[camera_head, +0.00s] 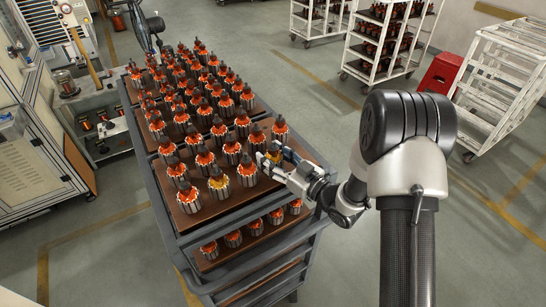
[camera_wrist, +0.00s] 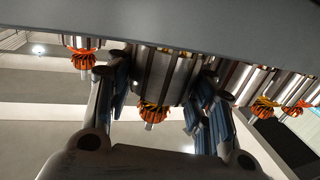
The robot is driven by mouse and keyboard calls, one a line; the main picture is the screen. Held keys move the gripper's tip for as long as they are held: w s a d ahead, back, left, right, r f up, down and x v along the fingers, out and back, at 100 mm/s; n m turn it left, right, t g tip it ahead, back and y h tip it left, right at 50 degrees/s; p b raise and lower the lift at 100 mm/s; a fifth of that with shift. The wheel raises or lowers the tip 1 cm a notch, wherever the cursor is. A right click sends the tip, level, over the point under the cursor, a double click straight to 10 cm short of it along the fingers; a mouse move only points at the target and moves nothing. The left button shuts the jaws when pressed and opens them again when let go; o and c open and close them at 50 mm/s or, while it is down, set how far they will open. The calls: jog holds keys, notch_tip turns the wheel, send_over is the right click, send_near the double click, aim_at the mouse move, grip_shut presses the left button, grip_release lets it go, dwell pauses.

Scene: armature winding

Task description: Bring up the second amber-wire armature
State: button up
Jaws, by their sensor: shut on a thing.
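An amber-wire armature (camera_head: 273,156) stands upright at the right edge of the cart's front top tray. My gripper (camera_head: 276,160) has reached in from the right and is shut on it, partly hiding it. In the wrist view, which looks upside down, the blue-padded fingers (camera_wrist: 162,95) sit on both sides of its silver core (camera_wrist: 165,75), with amber winding (camera_wrist: 153,111) below. I cannot tell whether it is clear of the tray. Another amber-wire armature (camera_head: 218,187) stands apart in the front row of the same tray.
Several orange-red armatures (camera_head: 246,172) stand close around the held one. The cart's grey rim (camera_head: 250,205) runs below, with more armatures (camera_head: 233,238) on a lower shelf. The floor between is clear.

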dwell(0.3)
jog(key=o, duration=1.4)
jog(key=shift+o, duration=1.1)
jog(key=shift+f, duration=0.1)
jog(key=shift+s+d, duration=0.1)
jog(key=v, duration=1.1)
jog(key=shift+s+d, duration=0.3)
